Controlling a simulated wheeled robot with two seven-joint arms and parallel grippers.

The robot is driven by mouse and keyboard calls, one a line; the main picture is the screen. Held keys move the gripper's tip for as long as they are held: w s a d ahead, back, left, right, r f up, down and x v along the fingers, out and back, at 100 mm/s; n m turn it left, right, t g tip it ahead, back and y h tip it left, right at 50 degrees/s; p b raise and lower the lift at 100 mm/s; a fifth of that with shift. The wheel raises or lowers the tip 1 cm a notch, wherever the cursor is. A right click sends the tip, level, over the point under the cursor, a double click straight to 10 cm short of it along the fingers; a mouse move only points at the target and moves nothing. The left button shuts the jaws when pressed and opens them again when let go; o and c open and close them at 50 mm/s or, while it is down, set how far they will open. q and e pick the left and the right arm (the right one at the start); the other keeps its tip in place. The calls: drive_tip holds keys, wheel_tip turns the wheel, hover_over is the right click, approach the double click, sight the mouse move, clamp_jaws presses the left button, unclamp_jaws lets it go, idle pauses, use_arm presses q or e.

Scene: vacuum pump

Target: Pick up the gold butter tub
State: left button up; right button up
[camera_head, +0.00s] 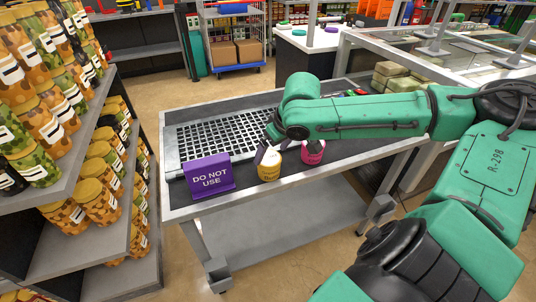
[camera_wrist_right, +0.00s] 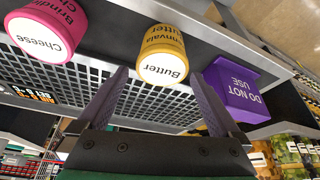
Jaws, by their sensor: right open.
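The gold butter tub (camera_head: 269,163) stands near the front edge of the checkout counter, between a purple sign and a pink tub. In the right wrist view the gold butter tub (camera_wrist_right: 163,54) has a white lid marked "Butter" and shows ahead of the gap between the fingers. My right gripper (camera_head: 265,150) is at the tub's far side in the head view, its fingers partly hidden by the tub and wrist. In the right wrist view my right gripper (camera_wrist_right: 158,80) is open, with nothing between its purple fingers. My left gripper is not in view.
The pink cheese tub (camera_head: 313,151) stands just right of the gold one and shows in the right wrist view (camera_wrist_right: 47,28). The purple "DO NOT USE" sign (camera_head: 208,177) is to the left. Shelves of jars (camera_head: 95,190) stand at left.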

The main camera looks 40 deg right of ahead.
sight(270, 158)
drive_tip(key=x, duration=0.2)
drive_tip(key=b+x, duration=0.1)
drive_tip(key=x, duration=0.3)
drive_tip(key=shift+s+a+f+b, duration=0.15)
drive_tip(key=shift+s+f+b, duration=0.1)
drive_tip(key=shift+b, duration=0.15)
drive_tip(key=shift+w+f+b, duration=0.3)
drive_tip(key=shift+f+b, duration=0.15)
drive_tip(key=shift+b, duration=0.05)
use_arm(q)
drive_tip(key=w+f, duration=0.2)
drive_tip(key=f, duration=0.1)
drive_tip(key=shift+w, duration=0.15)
use_arm(e)
drive_tip(key=shift+w+r, duration=0.1)
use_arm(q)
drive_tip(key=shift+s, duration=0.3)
use_arm(e)
drive_tip(key=shift+r, duration=0.1)
drive_tip(key=c, duration=1.4)
